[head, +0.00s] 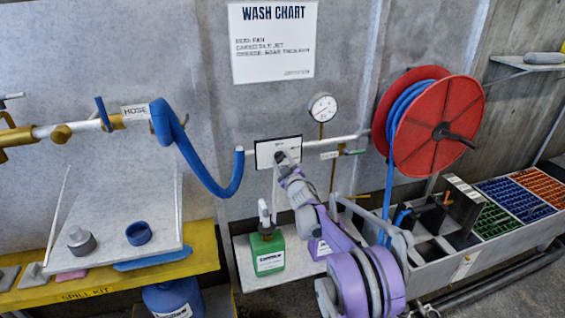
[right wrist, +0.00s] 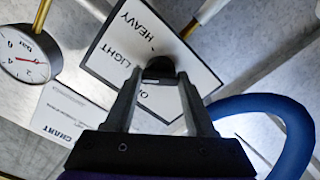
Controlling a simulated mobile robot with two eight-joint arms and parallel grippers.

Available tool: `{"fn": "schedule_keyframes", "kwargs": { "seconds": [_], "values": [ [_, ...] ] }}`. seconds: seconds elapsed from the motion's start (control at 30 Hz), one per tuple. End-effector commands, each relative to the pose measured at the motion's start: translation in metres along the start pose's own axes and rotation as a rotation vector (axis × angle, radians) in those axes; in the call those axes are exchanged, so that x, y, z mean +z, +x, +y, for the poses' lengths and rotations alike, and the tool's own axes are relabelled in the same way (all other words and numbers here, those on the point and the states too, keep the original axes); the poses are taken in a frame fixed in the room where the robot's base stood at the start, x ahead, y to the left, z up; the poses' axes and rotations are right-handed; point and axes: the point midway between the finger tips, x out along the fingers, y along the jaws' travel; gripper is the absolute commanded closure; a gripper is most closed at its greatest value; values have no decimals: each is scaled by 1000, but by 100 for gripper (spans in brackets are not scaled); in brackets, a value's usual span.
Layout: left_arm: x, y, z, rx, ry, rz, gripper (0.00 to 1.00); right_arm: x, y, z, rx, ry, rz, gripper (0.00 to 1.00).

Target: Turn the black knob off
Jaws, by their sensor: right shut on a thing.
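The black knob (right wrist: 160,66) sits on a white plate (right wrist: 112,62) marked LIGHT and HEAVY in the right wrist view. A third label starting with O is partly hidden behind a finger. In the head view the plate (head: 265,153) is on the grey wall, below the gauge. My right gripper (right wrist: 158,80) is shut on the knob, one finger on each side. In the head view my right gripper (head: 284,160) reaches up to the plate and covers most of the knob. I cannot tell which label the knob points to. My left gripper is not in view.
A gauge (head: 323,108) and pipe are close to the plate. A blue hose (head: 205,177) hangs left of it. A red hose reel (head: 437,125) stands out at the right. A green bottle (head: 268,254) stands on the shelf below, close to my right arm.

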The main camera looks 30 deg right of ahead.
Motion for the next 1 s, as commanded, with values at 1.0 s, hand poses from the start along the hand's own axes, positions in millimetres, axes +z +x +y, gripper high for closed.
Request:
{"fn": "schedule_keyframes", "kwargs": {
  "seconds": [1.0],
  "values": [
    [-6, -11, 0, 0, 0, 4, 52, 0, 0, 0, 0, -847, 0, 100]
  ]
}}
